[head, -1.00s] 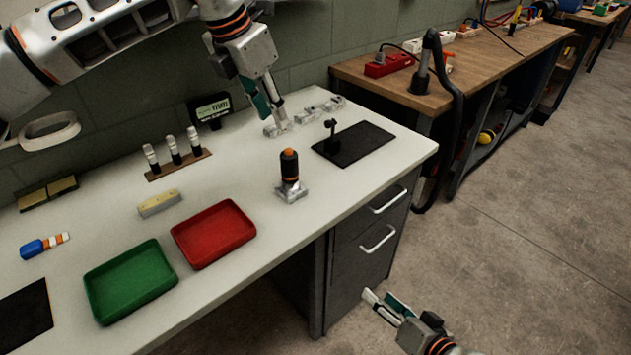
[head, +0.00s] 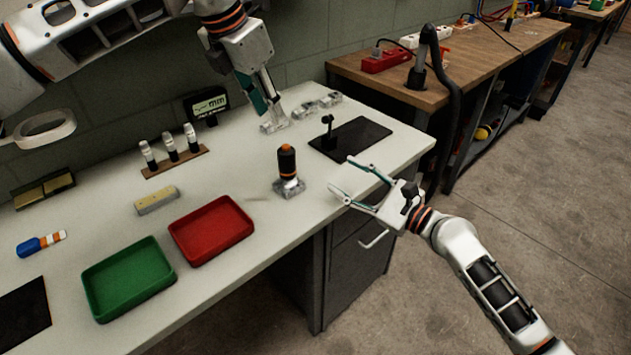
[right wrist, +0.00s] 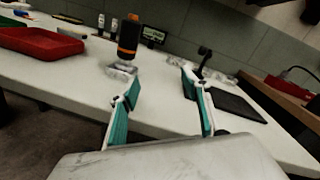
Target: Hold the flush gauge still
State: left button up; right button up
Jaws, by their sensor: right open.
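The likely flush gauge is a black upright cylinder with orange bands (head: 287,163) on a shiny metallic foot (head: 289,188). It stands on the white bench top; in the right wrist view it (right wrist: 129,38) is upright just beyond my left-hand finger. My right gripper (head: 343,175) is open and empty at the bench's front edge, right of the gauge and apart from it; its fingers (right wrist: 158,85) spread wide in the wrist view. My left gripper (head: 272,112) points down at the back of the bench by a small metallic piece (head: 273,127); its finger gap is unclear.
A black pad with a small black stand (head: 352,138) lies behind my right gripper. A red tray (head: 212,230) and green tray (head: 128,279) are left of the gauge. A display marked mm (head: 207,106) and a rack of three cylinders (head: 172,155) stand behind.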

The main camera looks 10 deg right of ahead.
aim_at(295, 173)
jog(key=a+m, duration=0.1)
jog(key=a, duration=0.1)
jog(key=a+m+g+y, duration=0.1)
jog(key=a, duration=0.2)
jog(key=a+m+g, duration=0.1)
jog(key=a+m, duration=0.1)
jog(key=a, duration=0.1)
jog(key=shift+s+r+y, duration=0.25)
jog(key=shift+s+y, duration=0.15)
jog(key=shift+x, duration=3.75)
grip_shut()
pick_arm(q)
grip_shut()
pick_arm(e)
jog(key=shift+f, duration=0.1)
